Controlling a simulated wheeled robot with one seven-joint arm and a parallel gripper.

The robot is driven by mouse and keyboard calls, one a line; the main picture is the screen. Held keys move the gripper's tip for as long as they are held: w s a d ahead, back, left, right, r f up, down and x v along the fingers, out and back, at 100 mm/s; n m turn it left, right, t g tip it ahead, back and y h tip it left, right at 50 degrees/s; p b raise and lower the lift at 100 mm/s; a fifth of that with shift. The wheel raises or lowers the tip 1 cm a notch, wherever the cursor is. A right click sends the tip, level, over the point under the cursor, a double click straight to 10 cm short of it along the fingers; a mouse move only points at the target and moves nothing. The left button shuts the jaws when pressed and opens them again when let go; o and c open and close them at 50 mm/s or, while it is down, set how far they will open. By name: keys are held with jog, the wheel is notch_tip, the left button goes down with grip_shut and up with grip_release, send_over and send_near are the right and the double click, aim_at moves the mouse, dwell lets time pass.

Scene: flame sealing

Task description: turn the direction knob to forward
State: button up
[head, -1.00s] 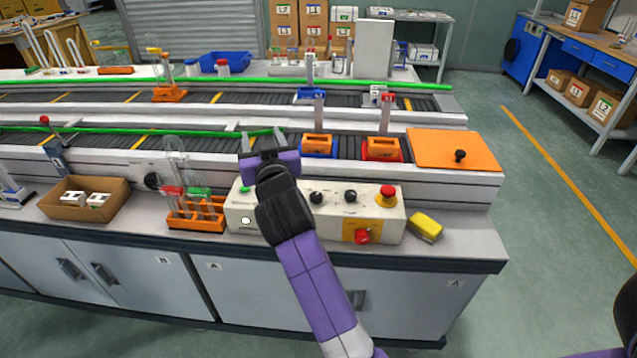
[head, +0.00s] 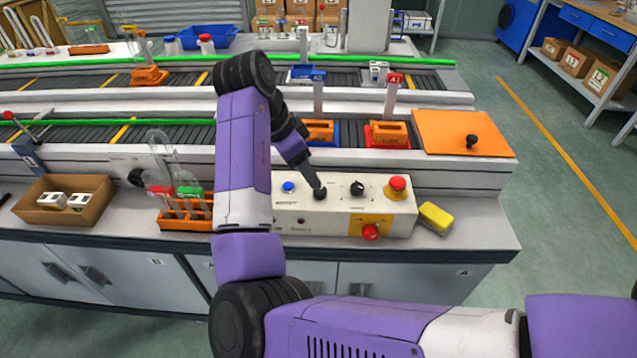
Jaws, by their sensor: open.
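The white control box (head: 290,213) sits on the front bench, its left end hidden behind my arm. It has two black knobs side by side: the left knob (head: 320,194) and the right knob (head: 357,188). Their labels are too small to read, so I cannot tell which sets direction. My gripper (head: 316,184) is open and points down at the left knob, with its fingertips at or just above it. The fingers partly cover that knob, and I cannot tell whether they touch it. The right knob is clear of my gripper.
The box also carries a blue button (head: 288,187), a red emergency button (head: 397,184) and a red switch (head: 370,232) on a yellow plate. A yellow sponge (head: 435,217) lies right of it. An orange tube rack (head: 186,222) stands left. Conveyors run behind.

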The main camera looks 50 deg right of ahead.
aim_at(319, 190)
jog(key=shift+x, duration=3.9)
jog(key=shift+w, duration=0.1)
grip_shut()
